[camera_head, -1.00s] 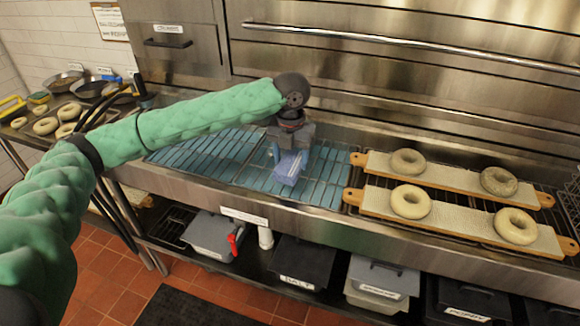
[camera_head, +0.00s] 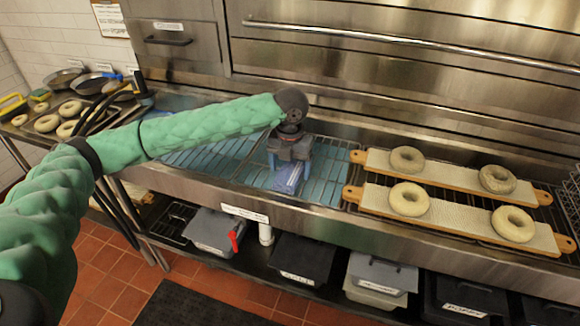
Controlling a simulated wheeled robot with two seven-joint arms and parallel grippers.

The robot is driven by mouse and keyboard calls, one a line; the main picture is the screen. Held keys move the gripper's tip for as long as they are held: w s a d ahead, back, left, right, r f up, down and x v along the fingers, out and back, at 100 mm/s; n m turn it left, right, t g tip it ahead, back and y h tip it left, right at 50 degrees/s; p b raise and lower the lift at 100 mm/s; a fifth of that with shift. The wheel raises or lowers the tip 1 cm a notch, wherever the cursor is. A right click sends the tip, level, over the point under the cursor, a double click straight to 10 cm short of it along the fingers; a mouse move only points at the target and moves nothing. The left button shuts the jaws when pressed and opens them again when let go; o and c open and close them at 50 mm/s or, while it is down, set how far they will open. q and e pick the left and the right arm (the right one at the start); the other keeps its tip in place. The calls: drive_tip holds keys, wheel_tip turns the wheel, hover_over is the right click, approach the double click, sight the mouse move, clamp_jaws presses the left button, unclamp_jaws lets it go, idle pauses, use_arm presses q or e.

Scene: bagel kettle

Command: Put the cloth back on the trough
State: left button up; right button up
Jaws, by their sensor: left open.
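The cloth (camera_head: 288,180) is a small folded blue-violet piece. It lies on the wire rack over the trough (camera_head: 322,185), close to the trough's front edge. My left gripper (camera_head: 289,172) points down right above the cloth, with its fingers apart on either side of it. The gripper is open. Whether the fingers touch the cloth is hard to tell. My right gripper is not in the picture.
Two wooden boards, a rear one (camera_head: 450,174) and a front one (camera_head: 450,215), hold bagels to the right. An oven front with a long handle (camera_head: 400,38) rises behind. Lidded bins (camera_head: 212,232) stand on the shelf below. Bare rack (camera_head: 210,152) lies left of the gripper.

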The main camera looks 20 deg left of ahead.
sight(290, 171)
use_arm(q)
drive_tip(key=shift+r, duration=0.55)
wheel_tip(290, 171, up, 4)
drive_tip(key=shift+b, duration=0.7)
wheel_tip(290, 171, up, 7)
drive_tip(key=b, duration=0.1)
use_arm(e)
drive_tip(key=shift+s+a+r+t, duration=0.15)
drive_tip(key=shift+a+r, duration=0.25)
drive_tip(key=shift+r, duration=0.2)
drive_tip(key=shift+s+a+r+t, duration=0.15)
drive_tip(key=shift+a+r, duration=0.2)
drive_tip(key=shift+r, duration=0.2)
use_arm(q)
drive_tip(key=shift+s+f, duration=0.1)
drive_tip(key=shift+f, duration=0.05)
